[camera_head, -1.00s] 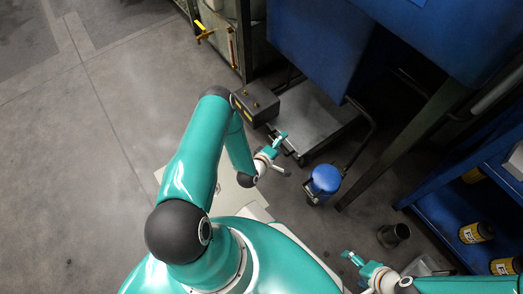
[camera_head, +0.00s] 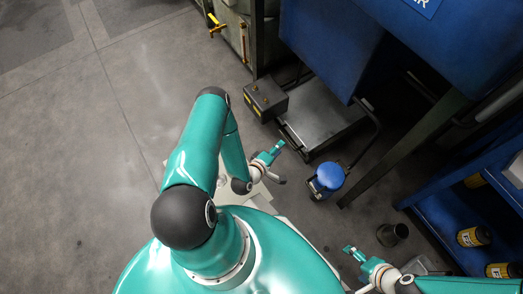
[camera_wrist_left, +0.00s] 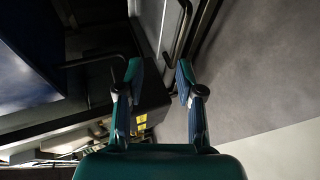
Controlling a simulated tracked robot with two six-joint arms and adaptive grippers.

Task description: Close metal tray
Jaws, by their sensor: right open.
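A flat grey metal tray (camera_head: 325,112) sticks out low from under the blue machine in the head view, with a dark bar handle along its right side. I take it to be the task's tray. My left gripper (camera_head: 281,166) is in front of the tray's near edge, apart from it in the picture. In the left wrist view, my left gripper (camera_wrist_left: 159,75) has its fingers spread with nothing between them. A pale panel with a dark bar shows beyond the fingertips; I cannot tell if it is the tray. My right gripper (camera_head: 352,256) is open and empty at the lower right.
A blue round-topped object (camera_head: 328,177) stands on the floor right of my left gripper. A dark cup (camera_head: 393,233) and a blue shelf (camera_head: 440,215) are at the right. The left floor is clear.

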